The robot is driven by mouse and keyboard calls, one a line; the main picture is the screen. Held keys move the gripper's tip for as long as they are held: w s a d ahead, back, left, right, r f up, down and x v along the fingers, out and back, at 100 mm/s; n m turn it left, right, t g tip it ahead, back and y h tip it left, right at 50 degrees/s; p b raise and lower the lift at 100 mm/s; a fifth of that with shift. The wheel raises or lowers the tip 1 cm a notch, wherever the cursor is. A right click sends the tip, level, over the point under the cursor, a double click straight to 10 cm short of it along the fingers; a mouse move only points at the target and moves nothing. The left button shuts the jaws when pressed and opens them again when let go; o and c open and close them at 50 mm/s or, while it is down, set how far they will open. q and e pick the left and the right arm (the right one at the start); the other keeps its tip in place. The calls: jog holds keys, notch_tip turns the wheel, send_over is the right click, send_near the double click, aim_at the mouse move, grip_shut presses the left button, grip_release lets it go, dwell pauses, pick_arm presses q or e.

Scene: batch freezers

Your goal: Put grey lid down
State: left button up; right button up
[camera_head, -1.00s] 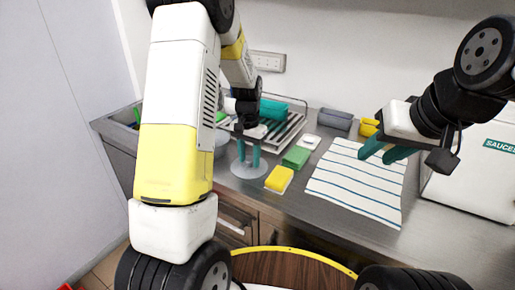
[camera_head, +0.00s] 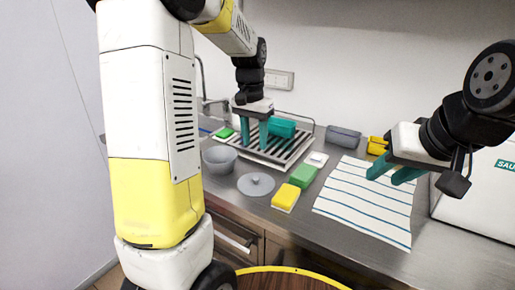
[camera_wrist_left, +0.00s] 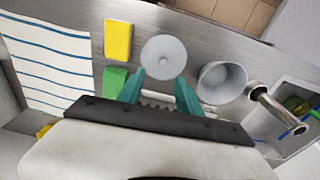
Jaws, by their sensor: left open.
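The round grey lid (camera_head: 256,184) lies flat on the steel counter, with a small knob at its centre. It also shows in the left wrist view (camera_wrist_left: 163,57), beyond the fingertips. My left gripper (camera_head: 254,145) is open and empty, raised above the counter behind the lid and apart from it. Its teal fingers show in the left wrist view (camera_wrist_left: 160,80) with a clear gap between them. My right gripper (camera_head: 392,175) hangs over the striped cloth, its teal fingers apart with nothing between them.
A grey bowl (camera_head: 220,158) stands left of the lid. Yellow (camera_head: 286,197) and green (camera_head: 303,176) blocks lie to its right, beside a striped cloth (camera_head: 365,200). A white box (camera_head: 480,190) stands at right.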

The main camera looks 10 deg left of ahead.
pick_arm(q)
jog(key=s+d+r+n+t+h, duration=0.1)
jog(key=s+r, duration=0.3)
jog(key=s, duration=0.7)
jog(key=s+d+r+n+t, duration=0.1)
jog(key=s+r+n+t, duration=0.1)
jog(key=s, duration=0.9)
jog(key=r+t, duration=0.1)
jog(key=t, duration=0.1)
jog(key=shift+r+t+h, duration=0.3)
jog(key=shift+r+h, duration=0.05)
jog(key=shift+h, duration=0.05)
